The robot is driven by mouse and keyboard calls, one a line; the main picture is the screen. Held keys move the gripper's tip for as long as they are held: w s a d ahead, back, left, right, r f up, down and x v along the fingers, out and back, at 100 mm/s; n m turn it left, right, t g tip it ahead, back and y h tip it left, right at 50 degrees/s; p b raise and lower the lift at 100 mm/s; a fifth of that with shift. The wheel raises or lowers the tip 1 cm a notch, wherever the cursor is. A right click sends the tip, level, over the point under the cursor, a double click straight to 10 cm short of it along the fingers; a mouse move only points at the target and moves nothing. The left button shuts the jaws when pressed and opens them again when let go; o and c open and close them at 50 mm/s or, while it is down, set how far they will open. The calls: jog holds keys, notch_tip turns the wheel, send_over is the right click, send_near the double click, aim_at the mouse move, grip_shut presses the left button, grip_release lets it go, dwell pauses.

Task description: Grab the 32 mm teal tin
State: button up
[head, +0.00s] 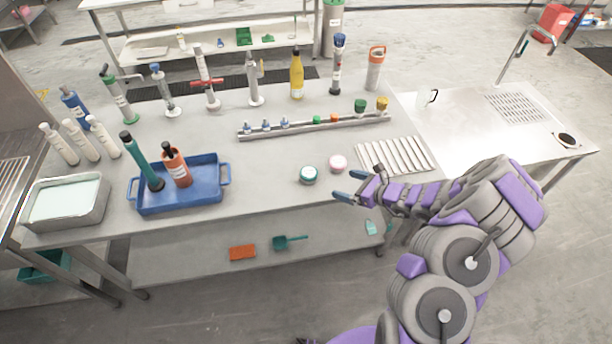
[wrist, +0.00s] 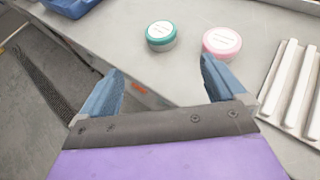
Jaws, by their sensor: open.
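The teal tin (head: 308,174) is a small round tin with a white lid label, standing on the steel table near its front edge. In the wrist view the teal tin (wrist: 161,36) is ahead of the fingers, between their lines and apart from them. My gripper (head: 346,187) is open and empty, at the table's front edge to the right of the teal tin. Its two blue fingers (wrist: 158,85) are spread wide in the wrist view. A pink tin (head: 338,163) of similar shape stands just right of the teal one, and in the wrist view (wrist: 221,42) it is beyond the right finger.
A ribbed white rack (head: 396,156) lies right of the tins. A blue tray (head: 207,204) with two bottles is to the left. A long rail (head: 300,128) with small bottles lies behind. Bare table surrounds the teal tin's left and back.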

jog(key=b, duration=0.2)
send_near(311, 173)
jog(key=shift+w+f, duration=0.7)
jog(key=shift+f, duration=0.25)
jog(key=a, duration=0.1)
jog(key=w+a, duration=0.1)
jog(key=a, duration=0.1)
jog(key=a+f+b, duration=0.1)
jog(key=a, duration=0.1)
jog(key=shift+w+a, duration=0.25)
jog(key=shift+w, duration=0.05)
jog(key=shift+w+a+f, duration=0.15)
jog(key=shift+w+a, duration=0.05)
jog(key=shift+w, duration=0.05)
jog(key=shift+w+f, duration=0.1)
jog(key=shift+w, duration=0.3)
jog(key=shift+a, duration=0.1)
jog(key=shift+a, duration=0.2)
jog(key=shift+c, duration=0.2)
jog(key=shift+a, duration=0.3)
jog(key=c, duration=0.3)
jog(key=shift+d, duration=0.4)
jog(key=c, duration=0.7)
jog(key=shift+c, duration=0.6)
